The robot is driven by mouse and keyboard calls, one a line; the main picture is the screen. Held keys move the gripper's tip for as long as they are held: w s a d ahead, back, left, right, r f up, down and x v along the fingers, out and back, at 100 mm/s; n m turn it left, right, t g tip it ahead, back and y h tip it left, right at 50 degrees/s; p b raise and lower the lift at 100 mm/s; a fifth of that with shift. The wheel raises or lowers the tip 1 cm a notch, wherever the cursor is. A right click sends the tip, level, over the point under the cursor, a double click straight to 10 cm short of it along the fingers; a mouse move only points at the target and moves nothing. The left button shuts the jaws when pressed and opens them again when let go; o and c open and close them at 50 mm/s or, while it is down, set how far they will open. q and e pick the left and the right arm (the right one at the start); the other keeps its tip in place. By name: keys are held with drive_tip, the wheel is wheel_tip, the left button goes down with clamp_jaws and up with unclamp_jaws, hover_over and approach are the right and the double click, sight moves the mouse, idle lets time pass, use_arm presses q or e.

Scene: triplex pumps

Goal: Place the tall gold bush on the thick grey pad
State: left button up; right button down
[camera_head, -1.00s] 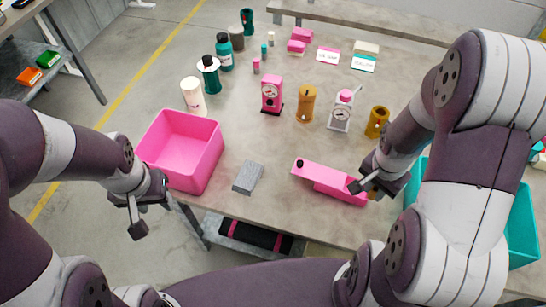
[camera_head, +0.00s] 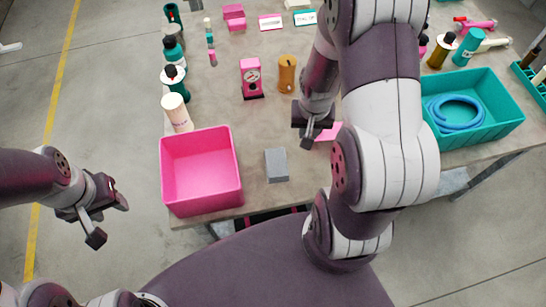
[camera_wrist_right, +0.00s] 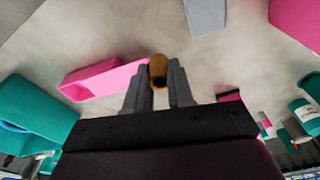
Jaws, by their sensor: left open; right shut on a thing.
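The grey pad (camera_head: 276,165) lies on the table near its front edge, right of the pink bin; the right wrist view shows it at the top (camera_wrist_right: 205,14). My right gripper (camera_wrist_right: 158,88) is shut on a gold bush (camera_wrist_right: 158,68), seen nearly end-on between the fingers. In the head view my right gripper (camera_head: 311,135) is above the table, behind and to the right of the pad; the bush is not clear there. My left gripper (camera_head: 108,218) is open and empty, off the table to the left of the bin.
The pink bin (camera_head: 168,185) stands left of the pad. A pink gauge unit (camera_head: 251,78) and an orange cylinder (camera_head: 287,72) stand behind. A teal bin (camera_head: 490,120) is at right.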

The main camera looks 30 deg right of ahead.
drive_tip(key=b, duration=0.2)
hover_over(276, 161)
wheel_tip(276, 161, down, 5)
drive_tip(key=shift+s+r, duration=0.15)
wheel_tip(276, 161, down, 4)
drive_tip(key=shift+b, duration=0.7)
drive_tip(key=shift+a, duration=0.1)
drive_tip(key=c, duration=1)
unclamp_jaws()
drive_tip(key=s+a+r+n+p, duration=0.1)
drive_tip(key=s+r+n, duration=0.1)
drive_tip(key=r, duration=0.6)
drive_tip(key=s+a+r+n+p, duration=0.1)
drive_tip(key=r+n, duration=0.3)
drive_tip(key=r, duration=0.5)
drive_tip(key=shift+s+a+y+p, duration=0.3)
drive_tip(key=shift+s+p, duration=0.1)
drive_tip(key=shift+s, duration=0.4)
